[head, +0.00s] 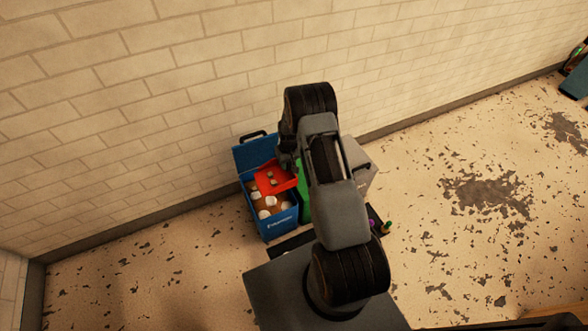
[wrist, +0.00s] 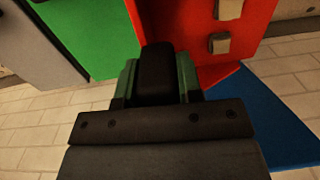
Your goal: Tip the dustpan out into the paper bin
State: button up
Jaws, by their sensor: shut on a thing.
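The red dustpan (head: 271,183) is over the open blue bin (head: 281,224), with a few small beige pieces on it. In the wrist view the dustpan (wrist: 196,38) fills the upper right, with two beige pieces (wrist: 220,43) showing on its face. My gripper (wrist: 157,75) is shut on the dustpan at its near end; the grip itself is mostly hidden. In the head view my arm partly hides the gripper (head: 288,163). The blue bin holds several white crumpled pieces on a brown bottom. I take it as the paper bin; its label is too small to read.
A green bin (head: 304,205) and a grey bin (head: 358,163) stand right of the blue one, partly behind my arm. The blue bin's raised lid (head: 254,151) is close to the brick wall. A bottle (head: 387,227) is at the right.

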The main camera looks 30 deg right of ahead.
aim_at(267, 163)
jog(key=shift+w+d+f+b, duration=1.95)
jog(key=shift+d+b, duration=0.45)
jog(key=shift+b, duration=0.85)
jog(key=a+h+b, duration=0.2)
jog(key=a+r+h+b, duration=0.1)
jog(key=a+h+b, duration=0.1)
jog(key=a, duration=0.1)
jog(key=a+r+h+b, duration=0.1)
jog(key=a+h+b, duration=0.1)
jog(key=h+b, duration=0.1)
jog(key=shift+a+r, duration=0.15)
jog(key=shift+r, duration=0.05)
jog(key=shift+a+r+h+b, duration=0.2)
jog(key=shift+a+h+b, duration=0.8)
jog(key=shift+a, duration=0.3)
jog(key=shift+a+r+h+b, duration=0.15)
jog(key=shift+a+h+b, duration=0.75)
jog(key=shift+a+h, duration=0.3)
jog(key=shift+a, duration=0.1)
jog(key=shift+r, duration=0.15)
jog(key=shift+r+p, duration=0.5)
jog(key=shift+r, duration=0.25)
